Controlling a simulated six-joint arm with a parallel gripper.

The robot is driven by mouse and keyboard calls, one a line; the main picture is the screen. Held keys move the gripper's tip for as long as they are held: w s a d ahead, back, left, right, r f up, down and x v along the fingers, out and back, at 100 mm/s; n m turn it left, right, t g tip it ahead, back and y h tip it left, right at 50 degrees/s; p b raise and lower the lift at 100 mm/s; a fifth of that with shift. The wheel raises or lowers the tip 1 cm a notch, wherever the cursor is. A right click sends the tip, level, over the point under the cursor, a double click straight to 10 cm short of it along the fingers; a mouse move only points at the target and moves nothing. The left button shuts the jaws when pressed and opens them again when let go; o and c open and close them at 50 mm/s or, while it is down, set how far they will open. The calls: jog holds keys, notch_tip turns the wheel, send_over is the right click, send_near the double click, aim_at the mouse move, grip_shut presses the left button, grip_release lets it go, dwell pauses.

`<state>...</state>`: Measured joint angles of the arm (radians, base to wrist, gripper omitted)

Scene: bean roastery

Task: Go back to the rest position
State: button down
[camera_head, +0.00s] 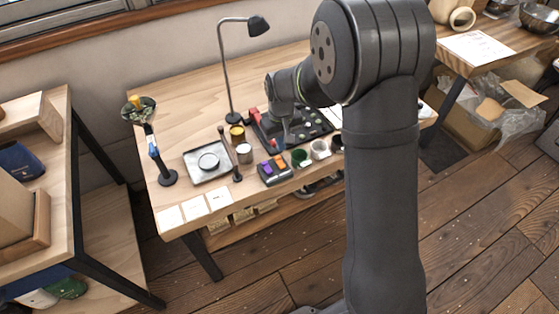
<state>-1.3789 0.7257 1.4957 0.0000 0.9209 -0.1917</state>
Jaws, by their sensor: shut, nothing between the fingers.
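My arm rises in front of the wooden table (185,97) and bends back over it. My gripper (288,140) points down near the middle of the table, above the front part of a dark tray (318,134). It looks small here and partly blends with the dark things behind it. Its fingers are shut with nothing held between them. My upper arm hides the table's right part.
A black desk lamp (230,70) stands at the back. A scale (207,162), a small block with coloured pieces (275,170), several cups and white cards (195,208) lie along the front. A shelf (62,125) stands left, another table (490,55) right.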

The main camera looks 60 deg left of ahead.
aim_at(281, 165)
jog(key=shift+f, duration=3.45)
jog(key=shift+r, duration=0.1)
notch_tip(281, 165, up, 6)
jog(key=shift+d+f, duration=0.1)
jog(key=shift+f, duration=0.05)
notch_tip(281, 165, down, 6)
jog(key=shift+r, duration=0.2)
notch_tip(281, 165, up, 15)
jog(key=shift+d+f+y, duration=0.15)
jog(key=shift+d+y, duration=0.15)
jog(key=shift+d, duration=0.05)
jog(key=c, duration=2.2)
grip_release()
jog(key=shift+w, duration=0.1)
